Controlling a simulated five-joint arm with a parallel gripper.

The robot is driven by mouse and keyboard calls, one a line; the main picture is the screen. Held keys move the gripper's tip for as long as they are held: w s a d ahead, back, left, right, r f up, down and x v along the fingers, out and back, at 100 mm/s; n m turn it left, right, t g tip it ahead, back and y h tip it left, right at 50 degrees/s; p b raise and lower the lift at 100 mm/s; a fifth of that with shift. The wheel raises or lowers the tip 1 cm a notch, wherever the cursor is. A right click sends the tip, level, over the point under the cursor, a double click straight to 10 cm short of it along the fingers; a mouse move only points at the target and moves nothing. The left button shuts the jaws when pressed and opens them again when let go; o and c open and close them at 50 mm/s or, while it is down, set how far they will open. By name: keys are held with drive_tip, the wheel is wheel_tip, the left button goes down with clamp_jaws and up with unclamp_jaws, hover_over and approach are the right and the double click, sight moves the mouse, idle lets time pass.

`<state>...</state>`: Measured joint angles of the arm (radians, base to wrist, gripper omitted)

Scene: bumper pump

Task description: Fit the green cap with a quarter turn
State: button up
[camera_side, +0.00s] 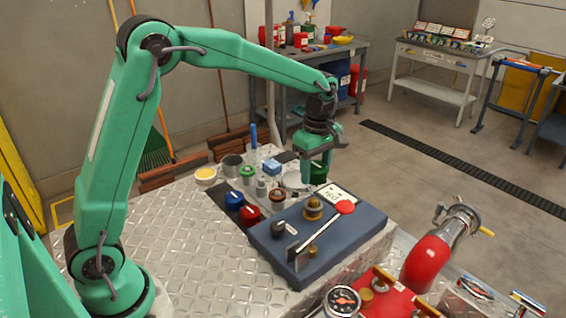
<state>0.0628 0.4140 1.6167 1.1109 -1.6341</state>
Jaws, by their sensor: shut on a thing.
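My gripper (316,160) points down over the back right part of the metal-plated work top (178,235). It is shut on the dark green cap (319,174), which shows between and below the fingers. The cap is just behind the blue-grey block (340,232) and right of a pale round part (294,181). I cannot tell whether the cap touches anything beneath it.
Left of my gripper stand a blue cap (234,200), a red cap (249,214), a small green-topped part (247,171) and a yellow-topped tin (206,174). A red-ended lever (344,207) lies across the block. A red pipe (428,262) stands at front right. The work top's front left is clear.

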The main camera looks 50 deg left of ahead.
sight(314, 199)
drive_tip(key=shift+f, duration=2.35)
drive_tip(key=shift+f, duration=1.6)
idle(2.0)
drive_tip(key=shift+r+m, duration=0.1)
drive_tip(key=shift+m, duration=2.5)
drive_tip(key=shift+m, duration=2.6)
